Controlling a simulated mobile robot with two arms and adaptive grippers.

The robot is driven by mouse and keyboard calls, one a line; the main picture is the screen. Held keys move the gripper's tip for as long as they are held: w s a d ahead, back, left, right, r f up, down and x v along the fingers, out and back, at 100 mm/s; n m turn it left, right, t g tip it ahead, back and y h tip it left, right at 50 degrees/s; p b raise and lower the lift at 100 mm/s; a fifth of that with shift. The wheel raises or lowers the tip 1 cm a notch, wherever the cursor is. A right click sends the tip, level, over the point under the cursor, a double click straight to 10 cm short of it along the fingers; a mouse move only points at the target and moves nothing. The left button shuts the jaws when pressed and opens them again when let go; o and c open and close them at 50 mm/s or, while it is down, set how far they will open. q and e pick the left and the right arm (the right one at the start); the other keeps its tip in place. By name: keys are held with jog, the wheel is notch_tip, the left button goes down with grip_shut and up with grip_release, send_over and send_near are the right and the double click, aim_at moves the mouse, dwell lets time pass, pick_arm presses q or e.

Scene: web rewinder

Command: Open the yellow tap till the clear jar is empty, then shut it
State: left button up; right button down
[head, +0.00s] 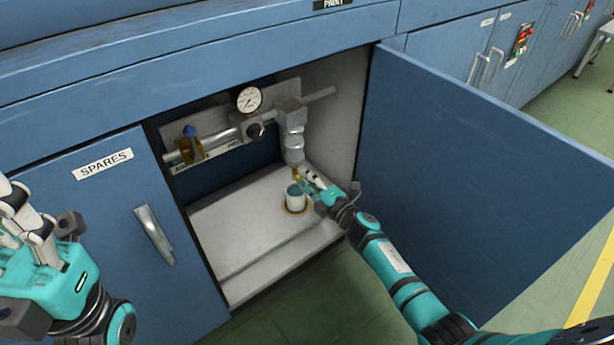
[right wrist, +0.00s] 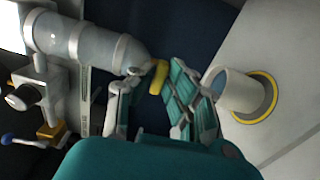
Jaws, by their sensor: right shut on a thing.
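The clear jar (head: 292,142) hangs below the pipe fittings inside the open cabinet and looks greyish; its liquid level cannot be made out. It also shows in the right wrist view (right wrist: 82,42). The yellow tap (right wrist: 158,77) is at the jar's lower end. My right gripper (right wrist: 150,90) is shut on the yellow tap, its fingers on either side. A white cup (head: 295,197) stands upright below, beside the gripper, with a bluish inside; it also shows in the right wrist view (right wrist: 240,92). My left gripper (head: 28,215) is at the far left, away from the cabinet; its jaw opening is unclear.
The cup stands on a yellow ring (right wrist: 270,98) on the pale cabinet floor (head: 240,225). A gauge (head: 249,99), a black knob (head: 255,131) and a blue-handled valve (head: 189,131) sit around the pipe. The open blue door (head: 470,160) stands right of my right arm.

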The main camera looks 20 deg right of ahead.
jog(key=shift+d+m, duration=0.1)
jog(key=shift+m, duration=0.2)
dwell(0.4)
jog(key=c, duration=1.3)
grip_release()
jog(key=shift+c, duration=0.2)
jog(key=v, duration=1.2)
jog(key=shift+s, duration=0.1)
